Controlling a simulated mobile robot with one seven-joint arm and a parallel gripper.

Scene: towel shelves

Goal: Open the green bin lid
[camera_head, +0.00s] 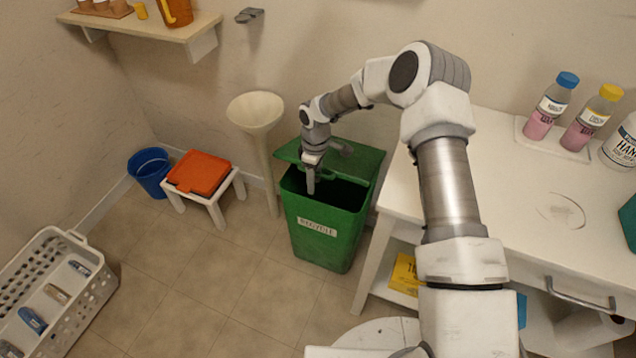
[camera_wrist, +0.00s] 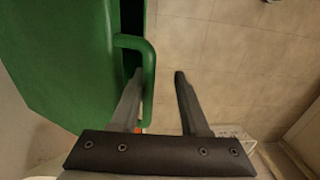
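The green bin (camera_head: 318,232) stands on the floor with a white label on its front. Its green lid (camera_head: 364,158) is raised at the back, and the dark inside shows below it. In the wrist view the lid (camera_wrist: 60,60) fills the left side, with a green loop handle (camera_wrist: 149,65) at its edge and a dark gap alongside. My gripper (camera_head: 311,188) points down at the front left of the bin opening. In the wrist view my gripper (camera_wrist: 155,75) is open, with its left finger at the handle and its right finger over the floor. I cannot tell whether the finger touches the handle.
A white table (camera_head: 490,180) with bottles stands close to the bin's right. A white stool (camera_head: 212,200) with an orange top and a blue bucket (camera_head: 150,170) stand to the left. A white basket (camera_head: 85,300) is at the lower left. Floor in front of the bin is clear.

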